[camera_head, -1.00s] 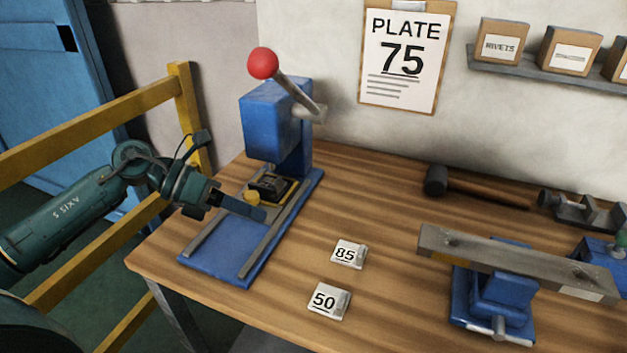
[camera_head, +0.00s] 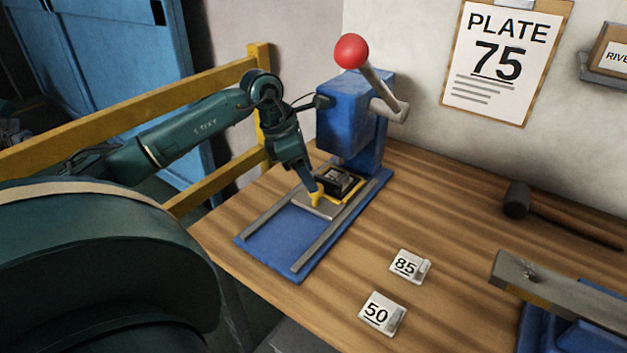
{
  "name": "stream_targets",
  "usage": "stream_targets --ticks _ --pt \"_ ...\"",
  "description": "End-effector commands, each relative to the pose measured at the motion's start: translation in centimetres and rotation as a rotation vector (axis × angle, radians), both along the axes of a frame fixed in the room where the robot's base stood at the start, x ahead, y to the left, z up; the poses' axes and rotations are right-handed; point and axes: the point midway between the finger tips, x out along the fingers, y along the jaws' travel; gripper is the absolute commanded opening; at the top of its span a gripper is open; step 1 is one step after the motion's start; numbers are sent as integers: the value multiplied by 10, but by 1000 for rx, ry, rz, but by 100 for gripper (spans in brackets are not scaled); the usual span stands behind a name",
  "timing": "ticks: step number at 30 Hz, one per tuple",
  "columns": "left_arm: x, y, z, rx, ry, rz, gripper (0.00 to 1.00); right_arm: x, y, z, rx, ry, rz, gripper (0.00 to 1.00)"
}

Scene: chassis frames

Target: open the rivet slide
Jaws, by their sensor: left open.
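The blue rivet press (camera_head: 350,115) stands at the back left of the wooden bench, with a red-balled lever on top. Its slide (camera_head: 320,208) is a grey plate edged in yellow, carrying a black block (camera_head: 338,182), and sits between two rails at the rear of the blue base (camera_head: 281,234), under the press head. My right gripper is not in view.
Plates marked 85 (camera_head: 410,267) and 50 (camera_head: 382,314) lie right of the press. A mallet (camera_head: 517,200) and a grey bar (camera_head: 560,285) on a blue stand are farther right. A yellow railing (camera_head: 200,92) runs behind my left arm. The front rails are clear.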

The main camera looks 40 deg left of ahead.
Motion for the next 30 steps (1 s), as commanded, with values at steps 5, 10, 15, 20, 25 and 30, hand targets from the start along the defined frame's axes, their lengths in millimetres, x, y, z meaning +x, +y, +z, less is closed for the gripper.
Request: stream_targets --ticks 5,10,15,20,25,30 --pt "7 -7 -23 -3 1 0 52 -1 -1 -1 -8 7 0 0" --pt "10 -8 -32 -1 -1 1 52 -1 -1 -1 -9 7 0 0" --pt "11 -9 -33 -1 -1 1 52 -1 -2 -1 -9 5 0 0" --pt "11 -9 -33 -1 -1 1 47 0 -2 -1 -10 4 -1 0" --pt "11 -9 -33 -1 -1 1 34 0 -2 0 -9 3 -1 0" --pt "11 -9 -33 -1 -1 1 20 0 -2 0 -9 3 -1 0"
